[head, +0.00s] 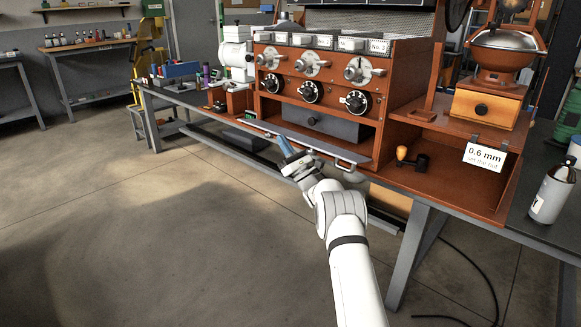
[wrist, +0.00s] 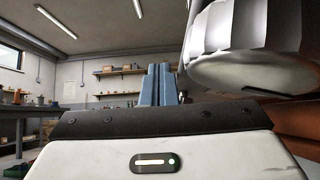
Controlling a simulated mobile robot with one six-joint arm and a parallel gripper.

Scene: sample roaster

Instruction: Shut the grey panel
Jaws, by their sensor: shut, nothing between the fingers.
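The grey panel (head: 325,146) is a long flap along the bottom front of the orange-brown roaster (head: 395,122). In the head view it is open, folded down and sticking out towards me, with a bar handle along its front edge. My gripper (head: 283,142) has blue fingers and is at the front edge of the panel, left of its middle. The fingers are pressed together and empty; they also show in the wrist view (wrist: 157,85). I cannot tell whether they touch the panel. My gripper and wrist hide part of the panel's front edge.
At the right, a wooden-handled tool (head: 411,158) lies in an open bay below a grinder (head: 496,78). A bottle (head: 551,192) stands at the bench's right end. The floor (head: 130,230) at left is clear.

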